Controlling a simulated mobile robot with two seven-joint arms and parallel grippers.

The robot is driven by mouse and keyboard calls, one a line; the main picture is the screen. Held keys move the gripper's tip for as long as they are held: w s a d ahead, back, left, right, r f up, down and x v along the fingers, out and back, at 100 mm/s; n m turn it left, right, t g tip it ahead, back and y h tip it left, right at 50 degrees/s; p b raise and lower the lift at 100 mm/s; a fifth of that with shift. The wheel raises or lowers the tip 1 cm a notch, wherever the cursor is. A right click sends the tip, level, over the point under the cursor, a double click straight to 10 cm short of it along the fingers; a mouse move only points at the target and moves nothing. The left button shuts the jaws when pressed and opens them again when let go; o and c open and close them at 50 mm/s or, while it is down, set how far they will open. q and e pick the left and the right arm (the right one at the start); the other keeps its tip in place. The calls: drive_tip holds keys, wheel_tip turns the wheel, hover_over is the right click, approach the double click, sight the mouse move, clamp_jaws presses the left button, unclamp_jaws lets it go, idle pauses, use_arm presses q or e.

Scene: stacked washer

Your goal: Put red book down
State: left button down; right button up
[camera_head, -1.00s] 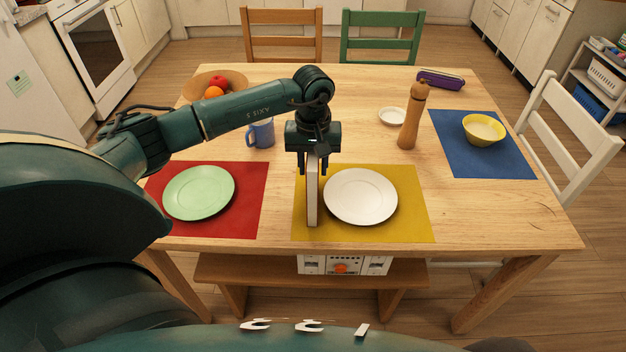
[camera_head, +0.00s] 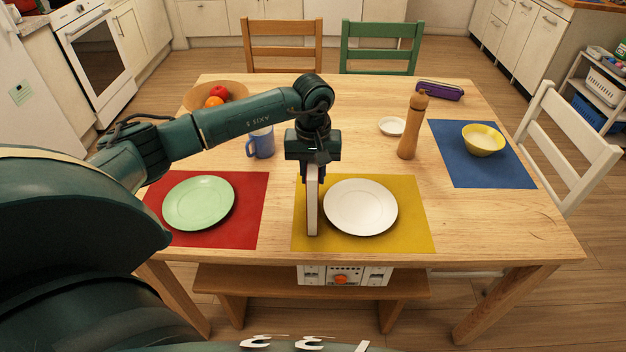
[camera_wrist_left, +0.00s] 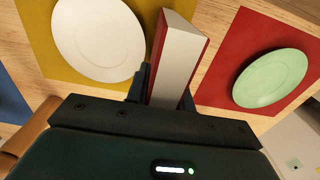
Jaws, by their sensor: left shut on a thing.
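The red book (camera_head: 312,207) stands upright on edge at the left part of the yellow mat (camera_head: 415,235), beside the white plate (camera_head: 360,205). Mainly its pale page side shows in the head view. In the left wrist view, the book (camera_wrist_left: 177,62) shows red covers around pale pages. My left gripper (camera_head: 312,172) points down over the book and is shut on its upper end. The book's bottom seems to meet the mat, but I cannot tell if it bears on it. My right gripper is not in view.
A red mat (camera_head: 255,225) with a green plate (camera_head: 198,202) lies left. A blue mug (camera_head: 262,142) and fruit bowl (camera_head: 235,90) are behind my arm. A pepper mill (camera_head: 410,128) stands back right. A blue mat (camera_head: 455,160) carries a yellow bowl (camera_head: 483,140). Bare table lies between yellow and blue mats.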

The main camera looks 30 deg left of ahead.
use_arm(q)
wheel_tip(320, 180, up, 9)
drive_tip(key=shift+f+b, duration=0.1)
drive_tip(key=shift+b, duration=0.45)
drive_tip(key=shift+r, duration=0.35)
drive_tip(key=s+d+m+p, duration=0.2)
drive_tip(key=s+d+m, duration=0.4)
drive_tip(key=s+d, duration=0.4)
drive_tip(key=shift+s+d+f+p, duration=0.25)
drive_tip(key=shift+d+p, duration=0.15)
drive_tip(key=shift+d, duration=0.15)
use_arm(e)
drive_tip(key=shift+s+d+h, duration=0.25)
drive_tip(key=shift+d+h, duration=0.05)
use_arm(q)
drive_tip(key=shift+w, duration=0.1)
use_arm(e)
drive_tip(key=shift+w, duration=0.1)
